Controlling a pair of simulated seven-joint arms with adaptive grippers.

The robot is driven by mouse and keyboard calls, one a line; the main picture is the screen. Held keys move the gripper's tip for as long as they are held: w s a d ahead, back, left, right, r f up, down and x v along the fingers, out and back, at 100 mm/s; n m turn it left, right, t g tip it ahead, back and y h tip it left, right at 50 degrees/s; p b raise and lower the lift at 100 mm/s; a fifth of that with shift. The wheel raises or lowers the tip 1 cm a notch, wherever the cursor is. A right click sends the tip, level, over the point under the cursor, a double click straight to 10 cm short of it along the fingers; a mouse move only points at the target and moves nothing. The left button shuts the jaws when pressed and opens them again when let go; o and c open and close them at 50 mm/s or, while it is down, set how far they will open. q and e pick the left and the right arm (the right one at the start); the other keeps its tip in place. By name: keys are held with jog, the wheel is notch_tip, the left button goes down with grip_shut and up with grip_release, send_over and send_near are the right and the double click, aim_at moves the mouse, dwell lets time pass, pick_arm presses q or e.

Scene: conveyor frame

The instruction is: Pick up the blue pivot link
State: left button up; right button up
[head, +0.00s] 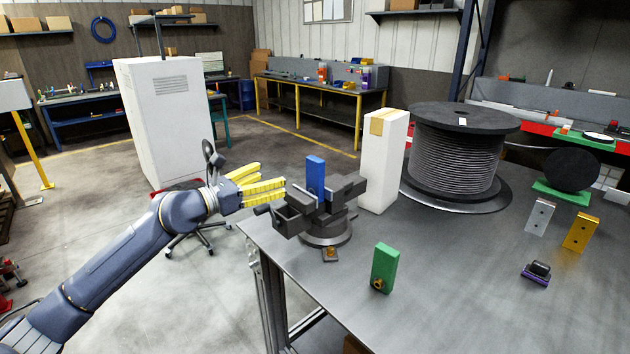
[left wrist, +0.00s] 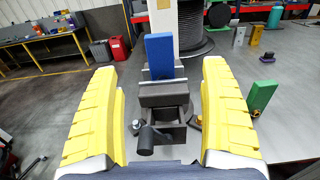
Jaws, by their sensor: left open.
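The blue pivot link (head: 315,176) stands upright, held between the jaws of a dark vise (head: 326,232) near the table's left edge. It also shows in the left wrist view (left wrist: 160,55), upright in the vise (left wrist: 165,100) beyond my fingers. My left gripper (head: 262,184) has yellow fingers and is open and empty. In the head view it is to the left of the vise, at about the link's height, and apart from the link. In the left wrist view its fingers (left wrist: 162,115) are spread wide, with the link ahead between them. My right gripper is not in view.
A green block (head: 385,268) stands on the table right of the vise. A white box (head: 383,160) and a large cable spool (head: 455,155) stand behind. A grey plate (head: 540,216), a gold plate (head: 580,233) and a small dark part (head: 536,273) are at right. The table's front middle is clear.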

aim_at(312, 162)
pick_arm(q)
jog(key=x, duration=1.6)
jog(key=shift+w, duration=0.15)
jog(key=c, duration=1.6)
jog(key=shift+r, duration=0.15)
jog(key=shift+c, duration=0.4)
